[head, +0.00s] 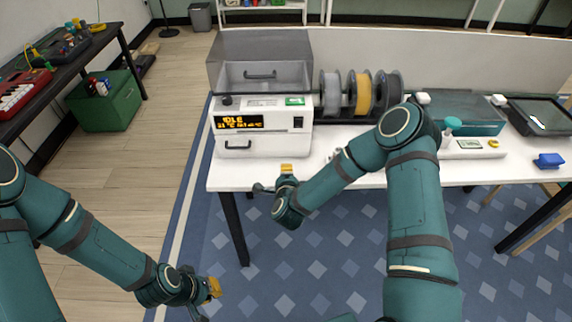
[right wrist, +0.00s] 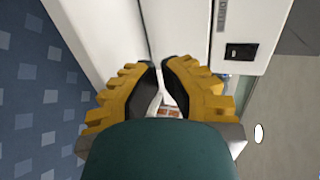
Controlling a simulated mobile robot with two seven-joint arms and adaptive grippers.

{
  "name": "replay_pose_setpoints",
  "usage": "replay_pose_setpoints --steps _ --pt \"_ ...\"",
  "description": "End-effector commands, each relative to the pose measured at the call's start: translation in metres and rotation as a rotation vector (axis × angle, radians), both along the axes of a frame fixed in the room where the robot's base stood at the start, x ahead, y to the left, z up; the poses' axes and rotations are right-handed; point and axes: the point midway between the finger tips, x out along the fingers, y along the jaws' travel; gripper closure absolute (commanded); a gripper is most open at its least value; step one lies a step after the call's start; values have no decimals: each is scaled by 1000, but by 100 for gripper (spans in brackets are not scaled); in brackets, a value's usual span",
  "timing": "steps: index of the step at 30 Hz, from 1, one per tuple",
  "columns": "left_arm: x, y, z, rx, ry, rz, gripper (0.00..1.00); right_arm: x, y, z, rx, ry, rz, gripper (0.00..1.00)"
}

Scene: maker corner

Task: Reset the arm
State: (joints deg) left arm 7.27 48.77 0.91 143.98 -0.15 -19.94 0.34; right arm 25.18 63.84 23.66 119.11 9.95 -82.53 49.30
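In the right wrist view my right gripper's yellow, stepped fingers (right wrist: 160,68) lean toward each other, with a narrow gap between the dark pads. A small white and reddish patch shows between them lower down; I cannot tell what it is. My left gripper (head: 208,294) hangs low at the left over the floor and the blue rug's edge, away from both tables. Its finger opening is too small to judge.
The white table (head: 335,181) carries the white machine (head: 267,141) with a lit display, several filament spools (head: 361,93), a teal-topped box (head: 470,117), a dark tray (head: 540,118) and a blue item (head: 548,160). A dark bench (head: 92,50) and green box (head: 108,104) stand left. Floor between is clear.

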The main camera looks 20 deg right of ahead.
Motion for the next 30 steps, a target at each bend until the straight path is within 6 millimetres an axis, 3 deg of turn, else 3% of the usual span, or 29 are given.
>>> replay_pose_setpoints --steps 11,14,17,23,27,30 --pt "0 0 2 0 0 1 100 -17 7 3 -9 13 20 100" --pt "0 0 2 0 0 1 100 -25 21 -4 -56 80 115 100" --pt "0 0 2 0 0 1 100 -45 44 -19 -152 207 309 100" --pt "0 0 2 0 0 1 100 -129 84 -54 -401 511 834 100" --pt "0 0 2 0 0 1 100 -196 91 -65 -528 670 1171 100" --pt "0 0 2 0 0 1 100 -234 90 -67 -577 743 1352 100"
